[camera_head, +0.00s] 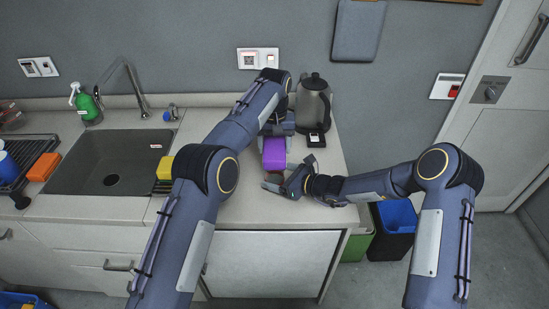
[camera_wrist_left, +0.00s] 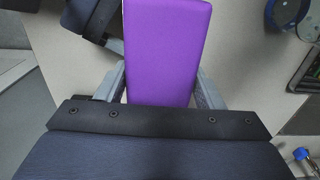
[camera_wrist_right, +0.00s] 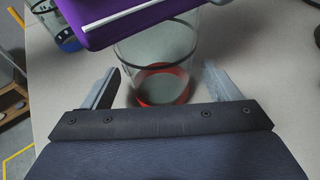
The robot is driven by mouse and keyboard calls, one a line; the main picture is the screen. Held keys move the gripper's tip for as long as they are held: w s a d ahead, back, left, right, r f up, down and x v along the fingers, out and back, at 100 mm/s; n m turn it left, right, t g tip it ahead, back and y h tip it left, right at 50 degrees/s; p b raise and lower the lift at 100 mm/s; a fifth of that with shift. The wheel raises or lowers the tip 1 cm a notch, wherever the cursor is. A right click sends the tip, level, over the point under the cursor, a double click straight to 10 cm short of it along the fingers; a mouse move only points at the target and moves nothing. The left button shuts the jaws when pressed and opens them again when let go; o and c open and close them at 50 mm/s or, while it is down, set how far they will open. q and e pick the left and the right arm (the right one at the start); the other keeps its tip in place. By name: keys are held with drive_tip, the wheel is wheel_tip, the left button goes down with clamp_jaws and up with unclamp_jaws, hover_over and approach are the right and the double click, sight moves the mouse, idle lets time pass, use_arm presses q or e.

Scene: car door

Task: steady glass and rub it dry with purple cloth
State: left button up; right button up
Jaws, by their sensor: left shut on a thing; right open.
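The purple cloth (camera_head: 274,153) is a block-like pad, held over the counter in the head view. My left gripper (camera_wrist_left: 160,85) is shut on the purple cloth, which fills the space between its fingers in the left wrist view. The glass (camera_wrist_right: 158,55) is clear with a red base and stands upright on the counter in the right wrist view. The cloth (camera_wrist_right: 130,15) covers its top there; whether they touch is unclear. My right gripper (camera_wrist_right: 165,85) is open, with its fingers on either side of the near side of the glass, apart from it. The head view mostly hides the glass.
A dark kettle (camera_head: 313,105) stands behind the grippers near the counter's right end. A sink (camera_head: 110,160) with a tap, a yellow sponge (camera_head: 164,168) and a green spray bottle (camera_head: 86,104) are to the left. Bins (camera_head: 396,217) stand on the floor at right.

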drive_tip(key=v, duration=1.1)
drive_tip(key=shift+s+d+r, duration=0.1)
drive_tip(key=shift+s+d, duration=0.05)
use_arm(q)
drive_tip(key=shift+s+d, duration=0.1)
drive_tip(key=shift+d, duration=0.05)
use_arm(e)
drive_tip(key=shift+s+d, duration=0.1)
